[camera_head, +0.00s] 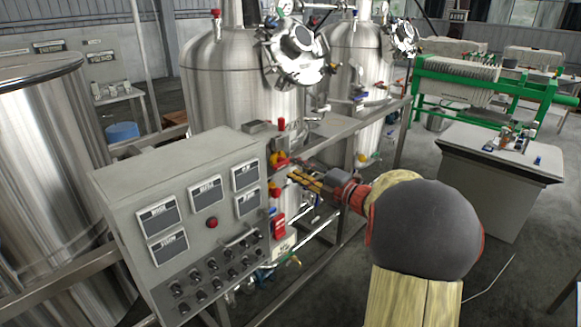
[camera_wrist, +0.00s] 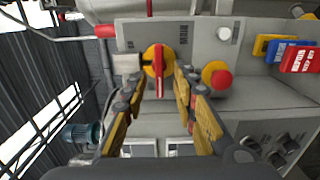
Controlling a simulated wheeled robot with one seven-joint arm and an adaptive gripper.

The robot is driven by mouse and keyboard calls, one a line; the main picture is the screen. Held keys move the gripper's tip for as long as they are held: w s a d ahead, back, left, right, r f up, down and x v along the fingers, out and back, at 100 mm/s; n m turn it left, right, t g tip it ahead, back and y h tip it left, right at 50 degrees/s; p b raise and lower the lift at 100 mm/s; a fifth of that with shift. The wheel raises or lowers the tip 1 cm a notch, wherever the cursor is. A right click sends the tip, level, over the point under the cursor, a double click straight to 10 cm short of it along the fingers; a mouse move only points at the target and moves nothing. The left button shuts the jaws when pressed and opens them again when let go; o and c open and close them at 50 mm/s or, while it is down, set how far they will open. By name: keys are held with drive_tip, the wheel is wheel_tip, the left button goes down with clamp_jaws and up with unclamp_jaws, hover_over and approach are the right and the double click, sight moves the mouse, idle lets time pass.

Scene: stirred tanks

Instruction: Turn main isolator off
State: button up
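The main isolator (camera_wrist: 158,60) is a yellow disc with a long red handle on a grey panel plate. In the wrist view its handle runs up and down the picture. The isolator also shows in the head view (camera_head: 279,158), small and close to my fingers. My gripper (camera_wrist: 159,78) is open, with one yellow-and-black finger on each side of the handle's lower end. I see gaps between the fingers and the handle, but cannot tell the depth. In the head view my gripper (camera_head: 293,177) is at the panel's right edge.
A red mushroom button (camera_wrist: 218,79) on a yellow ring sits right of my right finger. Blue, yellow and red tags (camera_wrist: 298,58) hang farther right. The grey control cabinet (camera_head: 150,190) stands left of my arm, with steel tanks (camera_head: 225,85) behind.

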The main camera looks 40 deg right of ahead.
drive_tip(key=s, duration=0.8)
drive_tip(key=shift+d, duration=0.3)
